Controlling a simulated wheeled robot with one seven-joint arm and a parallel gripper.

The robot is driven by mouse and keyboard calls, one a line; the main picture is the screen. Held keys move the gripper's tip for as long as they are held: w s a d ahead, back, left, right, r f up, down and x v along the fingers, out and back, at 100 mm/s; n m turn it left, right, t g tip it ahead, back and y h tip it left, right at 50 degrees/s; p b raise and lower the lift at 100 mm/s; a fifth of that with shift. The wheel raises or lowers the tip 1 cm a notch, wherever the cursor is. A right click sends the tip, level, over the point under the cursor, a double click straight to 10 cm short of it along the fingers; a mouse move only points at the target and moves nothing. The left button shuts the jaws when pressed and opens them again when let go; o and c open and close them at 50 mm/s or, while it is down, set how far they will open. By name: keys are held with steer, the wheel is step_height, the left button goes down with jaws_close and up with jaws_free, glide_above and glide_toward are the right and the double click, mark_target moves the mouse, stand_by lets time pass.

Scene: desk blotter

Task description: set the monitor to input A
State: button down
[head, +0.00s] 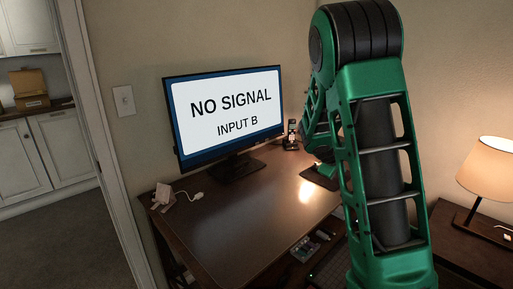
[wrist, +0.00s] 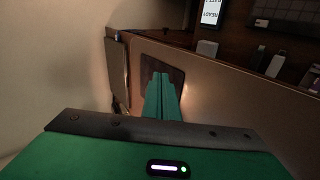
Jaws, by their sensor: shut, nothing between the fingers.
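The monitor (head: 228,111) stands at the back of the dark desk. Its screen reads "NO SIGNAL" with "INPUT B" below, on white with a blue border. My gripper (wrist: 162,76) shows in the wrist view as two green fingers pressed together, with nothing between them. They point toward a dark square patch on a brownish surface; whether they touch it I cannot tell. In the head view my green arm reaches over the right of the desk, and the fingers are not clearly visible. No control marked input A can be made out.
A small lit screen (wrist: 210,12) shows upside-down text in the wrist view, near a pale block (wrist: 207,48) and other small items. A lamp (head: 489,168) is at right. The desk's middle is clear.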

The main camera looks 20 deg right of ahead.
mark_target(257, 143)
steer(key=w+d+n+t+h, duration=0.1)
steer(key=w+n+t+h, duration=0.3)
steer(key=w, duration=0.6)
steer(key=w+a+f+n+t+y, duration=0.1)
steer(key=w+a+n+t+y, duration=0.1)
steer(key=w+a+n+t, duration=0.2)
steer(key=w+a+f+n+t+y, duration=0.2)
steer(key=w+a+n+t+y, duration=0.1)
steer(key=w+a+n, duration=0.6)
steer(key=w+n+t, duration=0.1)
steer(key=w+n, duration=0.3)
steer(key=w, duration=0.2)
steer(key=shift+w+a+t, duration=0.3)
steer(key=shift+a, duration=0.05)
steer(key=w+a+f, duration=0.1)
steer(key=w+a, duration=0.2)
steer(key=w, duration=0.5)
steer(key=shift+w+a+f, duration=0.1)
steer(key=shift+w+a, duration=0.15)
steer(key=shift+w, duration=0.5)
stand_by(1.4)
steer(key=shift+s+d, duration=0.3)
steer(key=shift+s, duration=0.45)
